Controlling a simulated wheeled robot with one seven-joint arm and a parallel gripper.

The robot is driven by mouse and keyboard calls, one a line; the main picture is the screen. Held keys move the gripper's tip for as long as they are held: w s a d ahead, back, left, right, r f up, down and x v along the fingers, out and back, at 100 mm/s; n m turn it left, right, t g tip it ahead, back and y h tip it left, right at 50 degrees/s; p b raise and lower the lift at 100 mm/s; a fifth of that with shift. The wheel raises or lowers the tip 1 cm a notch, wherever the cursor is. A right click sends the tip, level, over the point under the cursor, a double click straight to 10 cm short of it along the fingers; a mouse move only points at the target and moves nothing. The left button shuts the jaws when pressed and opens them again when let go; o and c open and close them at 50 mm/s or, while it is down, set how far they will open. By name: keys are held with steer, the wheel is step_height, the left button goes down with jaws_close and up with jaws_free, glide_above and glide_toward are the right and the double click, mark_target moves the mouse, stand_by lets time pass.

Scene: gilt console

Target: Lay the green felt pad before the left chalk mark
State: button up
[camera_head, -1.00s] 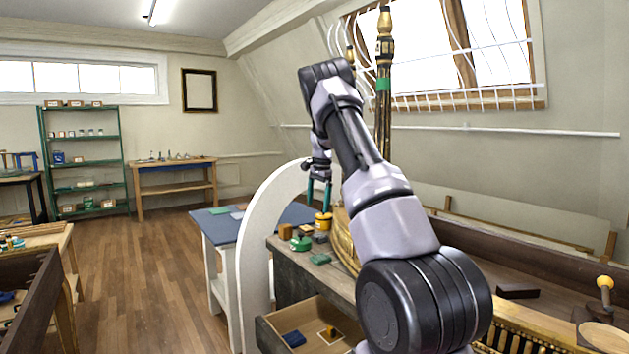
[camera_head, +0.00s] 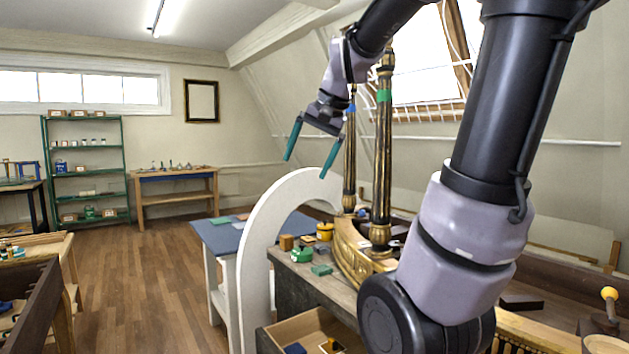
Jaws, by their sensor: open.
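My gripper (camera_head: 306,166) is open and empty, raised in the air in front of the back wall, its two teal fingers spread wide and pointing down. Another flat green piece (camera_head: 221,220) lies on the blue-topped table (camera_head: 215,238). I cannot tell which of these is the felt pad. No chalk mark can be made out at this size.
A yellow pot (camera_head: 325,231) and an orange-brown block (camera_head: 287,242) stand on the bench. The gilt console (camera_head: 352,247) with its upright columns (camera_head: 383,150) is to their right. A white arch (camera_head: 253,260) rises at the bench's left end. An open drawer (camera_head: 318,325) juts out below.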

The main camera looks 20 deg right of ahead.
steer(key=s+a+f+n, duration=0.1)
steer(key=s, duration=0.5)
steer(key=s+a+f+n+t, duration=0.1)
steer(key=s+a+f+n, duration=0.1)
steer(key=s, duration=0.3)
steer(key=shift+s+a+t, duration=0.25)
steer(key=shift+s+t, duration=0.05)
steer(key=shift+s, duration=0.05)
